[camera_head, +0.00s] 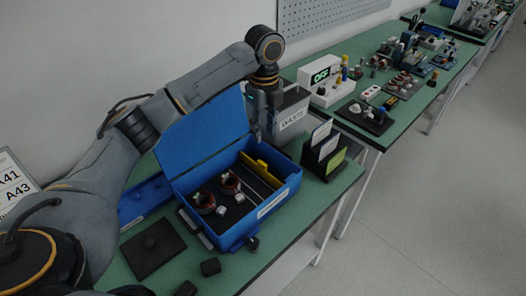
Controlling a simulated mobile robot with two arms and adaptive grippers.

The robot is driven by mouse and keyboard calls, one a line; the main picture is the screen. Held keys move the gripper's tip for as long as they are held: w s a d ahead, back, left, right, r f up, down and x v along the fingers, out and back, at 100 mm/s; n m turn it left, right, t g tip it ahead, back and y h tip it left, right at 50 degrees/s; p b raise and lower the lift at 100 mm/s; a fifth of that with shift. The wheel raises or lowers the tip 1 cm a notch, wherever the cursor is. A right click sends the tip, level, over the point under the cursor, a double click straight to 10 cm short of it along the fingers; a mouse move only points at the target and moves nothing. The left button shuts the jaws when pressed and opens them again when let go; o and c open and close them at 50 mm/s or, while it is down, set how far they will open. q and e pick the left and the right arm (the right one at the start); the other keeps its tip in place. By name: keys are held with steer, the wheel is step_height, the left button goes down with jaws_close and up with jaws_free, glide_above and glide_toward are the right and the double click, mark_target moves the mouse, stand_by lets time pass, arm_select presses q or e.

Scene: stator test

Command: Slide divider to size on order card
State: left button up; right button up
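The blue box (239,240) stands open on the green table with its lid (203,135) raised at the back. A yellow divider (262,170) stands inside it, towards the right part. My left gripper (263,127) points down by the lid's right edge, above and behind the divider. Its fingertips are dark and unclear. My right gripper is not in view.
A grey labelled bin (293,122) stands just behind my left gripper. A tester reading "OFF" (320,78) and a dark parts board (366,117) are farther right.

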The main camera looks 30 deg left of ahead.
mark_target(262, 163)
arm_select(q)
steer(key=f, duration=0.3)
steer(key=f+p, duration=0.1)
steer(key=f, duration=0.7)
steer(key=shift+a+p, duration=0.25)
steer(key=shift+p, duration=0.1)
steer(key=shift+w+f, duration=0.1)
steer(key=shift+f, duration=0.75)
steer(key=shift+c, duration=0.4)
jaws_close()
